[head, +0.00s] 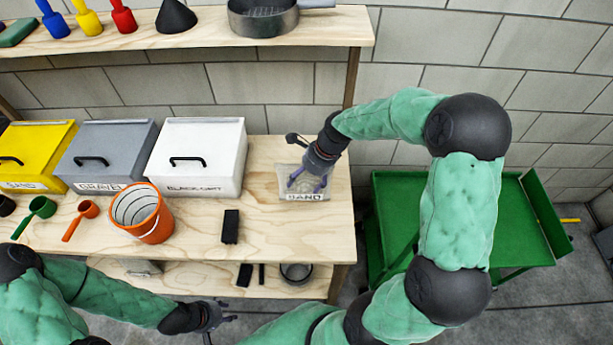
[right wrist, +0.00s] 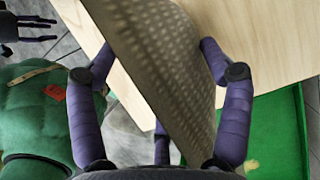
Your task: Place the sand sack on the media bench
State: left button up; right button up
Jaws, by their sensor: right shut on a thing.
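The sand sack (head: 305,194) is a pale sack with a "SAND" label, at the right end of the wooden media bench (head: 190,235). My right gripper (head: 308,180) reaches down from above and is shut on the sack's upper part. In the right wrist view the woven sack (right wrist: 165,70) fills the space between the purple fingers. I cannot tell whether its base touches the bench top. My left gripper (head: 215,318) is open and empty, low in front of the bench, and shows at the upper left of the right wrist view (right wrist: 38,30).
Yellow, grey (head: 105,155) and white (head: 197,155) bins stand at the bench's back left. An orange bucket (head: 142,212) and a black block (head: 230,227) are left of the sack. A shelf (head: 200,30) overhangs behind. A green cart (head: 480,215) stands at right.

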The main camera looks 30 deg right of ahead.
jog(key=shift+w+d+f, duration=0.1)
jog(key=shift+f, duration=0.5)
jog(key=o, duration=1.6)
jog(key=shift+o, duration=0.2)
jog(key=shift+f, duration=0.1)
jog(key=p+v, duration=0.3)
jog(key=v, duration=0.9)
jog(key=shift+s, duration=0.25)
